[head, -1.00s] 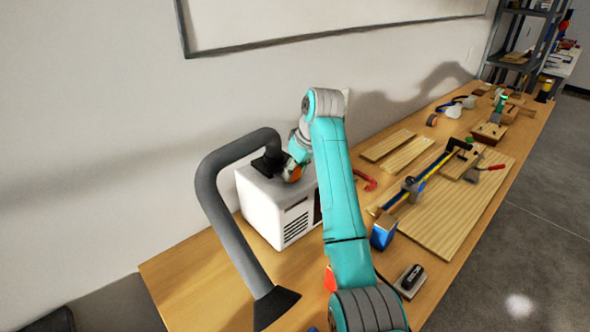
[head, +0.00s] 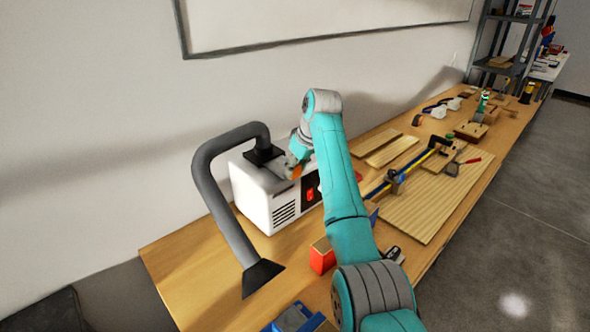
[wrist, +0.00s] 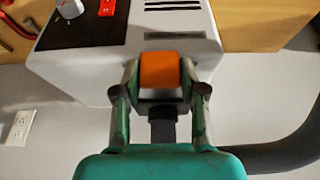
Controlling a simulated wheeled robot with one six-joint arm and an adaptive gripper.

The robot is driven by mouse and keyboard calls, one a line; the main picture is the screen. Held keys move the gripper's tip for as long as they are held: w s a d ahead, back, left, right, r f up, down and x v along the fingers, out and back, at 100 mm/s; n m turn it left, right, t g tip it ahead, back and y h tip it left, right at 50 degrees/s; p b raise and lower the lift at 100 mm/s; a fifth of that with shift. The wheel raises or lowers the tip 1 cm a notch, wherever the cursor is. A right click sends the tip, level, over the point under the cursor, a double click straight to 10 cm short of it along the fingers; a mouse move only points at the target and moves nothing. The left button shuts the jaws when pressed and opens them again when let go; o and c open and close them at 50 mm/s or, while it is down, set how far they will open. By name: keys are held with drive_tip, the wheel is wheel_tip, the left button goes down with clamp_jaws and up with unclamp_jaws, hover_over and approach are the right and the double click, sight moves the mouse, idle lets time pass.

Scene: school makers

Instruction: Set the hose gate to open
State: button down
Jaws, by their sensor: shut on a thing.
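The hose gate shows as an orange tab (wrist: 160,70) in the wrist view, beside the black collar (head: 263,155) where the grey hose (head: 225,190) meets the top of a white extractor box (head: 252,195). My gripper (wrist: 159,78) is shut on the orange tab, one finger on each side of it. The tab also shows in the head view (head: 296,172), just right of the collar and partly hidden by my gripper. The gate's inner plate is hidden, so its setting cannot be read.
The box has a red switch (wrist: 107,8) and a grey knob (wrist: 69,8) on its dark panel. The hose arches left of my arm down to a flared nozzle (head: 262,276). Boards (head: 440,195) and tools lie to the right on the bench. A wall stands behind.

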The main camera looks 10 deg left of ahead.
drive_tip(key=c, duration=0.6)
unclamp_jaws()
drive_tip(key=shift+c, duration=0.2)
drive_tip(key=v, duration=1.2)
drive_tip(key=shift+d, duration=0.1)
